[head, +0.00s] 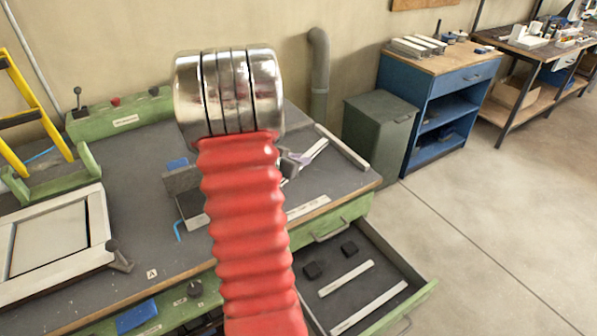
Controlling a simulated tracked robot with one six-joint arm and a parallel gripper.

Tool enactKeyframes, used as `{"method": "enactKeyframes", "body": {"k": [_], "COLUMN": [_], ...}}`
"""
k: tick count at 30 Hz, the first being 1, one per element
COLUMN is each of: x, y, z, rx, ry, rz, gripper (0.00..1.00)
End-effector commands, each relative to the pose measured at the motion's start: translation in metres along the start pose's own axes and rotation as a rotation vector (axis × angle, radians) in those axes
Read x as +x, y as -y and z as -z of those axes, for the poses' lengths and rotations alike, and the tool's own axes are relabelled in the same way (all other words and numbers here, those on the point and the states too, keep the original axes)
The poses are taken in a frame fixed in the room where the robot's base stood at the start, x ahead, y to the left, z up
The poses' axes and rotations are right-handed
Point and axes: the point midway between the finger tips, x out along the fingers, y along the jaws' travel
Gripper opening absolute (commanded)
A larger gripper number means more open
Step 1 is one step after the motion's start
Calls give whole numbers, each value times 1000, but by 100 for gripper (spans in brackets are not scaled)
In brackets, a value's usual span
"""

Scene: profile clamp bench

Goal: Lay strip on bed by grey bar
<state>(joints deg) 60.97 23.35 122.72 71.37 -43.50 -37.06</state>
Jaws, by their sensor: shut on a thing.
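My red ribbed arm with its shiny metal joint fills the middle of the view and hides much of the bench. My gripper (292,161) shows only in part, just right of the arm, above the bench top. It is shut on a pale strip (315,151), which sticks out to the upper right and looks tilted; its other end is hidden. A light grey bar (342,147) lies along the right end of the dark bench top (335,182), apart from the strip. I cannot tell how high the strip is above the bench.
A grey block (181,181) stands left of my arm, near a blue hex key (177,231). A framed panel (50,240) lies at left. Floor at right is clear.

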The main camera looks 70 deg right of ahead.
Motion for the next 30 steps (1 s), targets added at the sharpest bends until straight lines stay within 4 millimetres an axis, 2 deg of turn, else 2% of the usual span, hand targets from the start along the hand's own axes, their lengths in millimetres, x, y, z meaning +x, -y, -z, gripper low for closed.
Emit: {"method": "enactKeyframes", "body": {"k": [3, 14, 24, 30], "x": [4, 5, 21, 22], "y": [0, 1, 1, 1], "z": [-8, -11, -40, -42], "rx": [-1, -2, -3, -1], "ry": [0, 0, 1, 0], "rz": [0, 1, 1, 3], "gripper": [0, 0, 0, 0]}}
